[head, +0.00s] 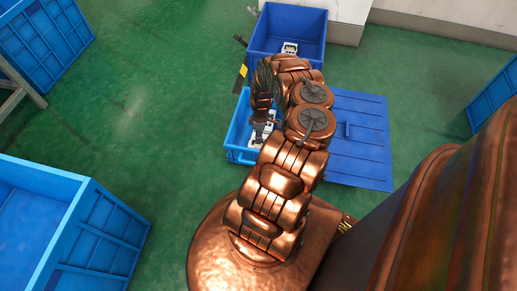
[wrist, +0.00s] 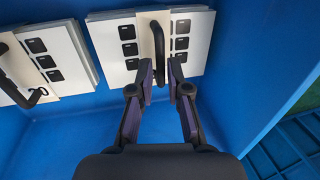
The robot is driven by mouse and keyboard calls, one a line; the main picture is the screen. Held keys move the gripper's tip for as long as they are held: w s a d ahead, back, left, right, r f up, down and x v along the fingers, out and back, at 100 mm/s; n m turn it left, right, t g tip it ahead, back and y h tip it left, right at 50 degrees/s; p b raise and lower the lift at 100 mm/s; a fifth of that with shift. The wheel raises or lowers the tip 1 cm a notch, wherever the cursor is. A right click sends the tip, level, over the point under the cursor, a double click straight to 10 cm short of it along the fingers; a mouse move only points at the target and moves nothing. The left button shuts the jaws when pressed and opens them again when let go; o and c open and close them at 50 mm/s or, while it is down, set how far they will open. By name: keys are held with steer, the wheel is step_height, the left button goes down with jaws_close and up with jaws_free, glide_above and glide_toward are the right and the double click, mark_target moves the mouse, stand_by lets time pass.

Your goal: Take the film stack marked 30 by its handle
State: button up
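A white film stack (wrist: 125,42) with black key squares and a black upright handle (wrist: 158,48) is at the top middle of the wrist view, inside a blue crate. My gripper (wrist: 160,72) is open, its fingertips on either side of the handle's near end, with a gap visible. I cannot tell whether either finger touches it. A second white stack (wrist: 62,62) with a black handle (wrist: 30,97) is to the left. No number is legible on either stack. In the head view the crate (head: 236,153) is partly hidden by my arm.
A second blue crate (head: 290,20) stands behind, holding a white stack (head: 289,47). A flat blue panel (head: 358,140) lies to the right. Larger blue crates stand at the left (head: 100,235) and upper left (head: 45,45). The green floor between is clear.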

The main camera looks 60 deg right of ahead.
steer(key=f, duration=0.2)
steer(key=shift+s+a+f+b, duration=0.1)
steer(key=shift+a+f+b, duration=0.15)
steer(key=shift+f+b, duration=0.15)
steer(key=shift+r, duration=0.1)
jaws_close()
